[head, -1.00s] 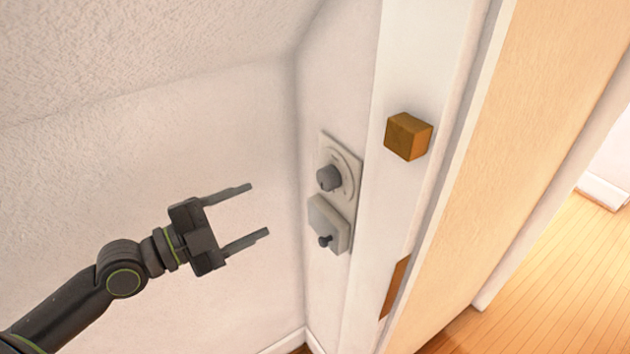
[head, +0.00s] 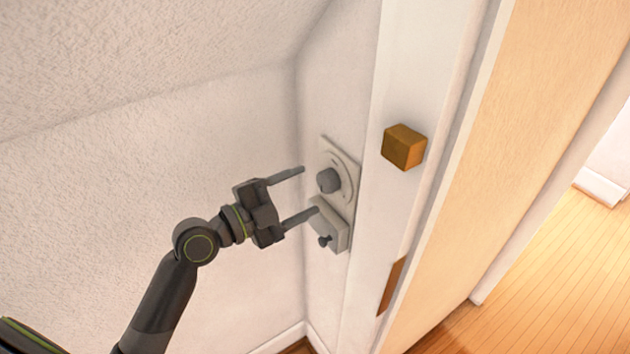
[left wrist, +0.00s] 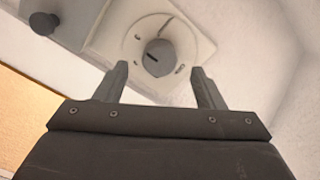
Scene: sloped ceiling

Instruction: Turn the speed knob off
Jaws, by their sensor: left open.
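The speed knob (head: 328,180) is a round grey knob on a pale wall plate with a circular dial. In the left wrist view the knob (left wrist: 160,57) shows a dark slot mark, and its dial has small marks around it. My left gripper (head: 310,190) is open and empty, just left of the knob in the head view. In the left wrist view its two fingers (left wrist: 160,82) point toward the dial, with the knob between and beyond their tips. No contact with the knob shows. My right gripper is not in view.
A wooden block (head: 404,147) sticks out from the white door frame (head: 398,60) to the right.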

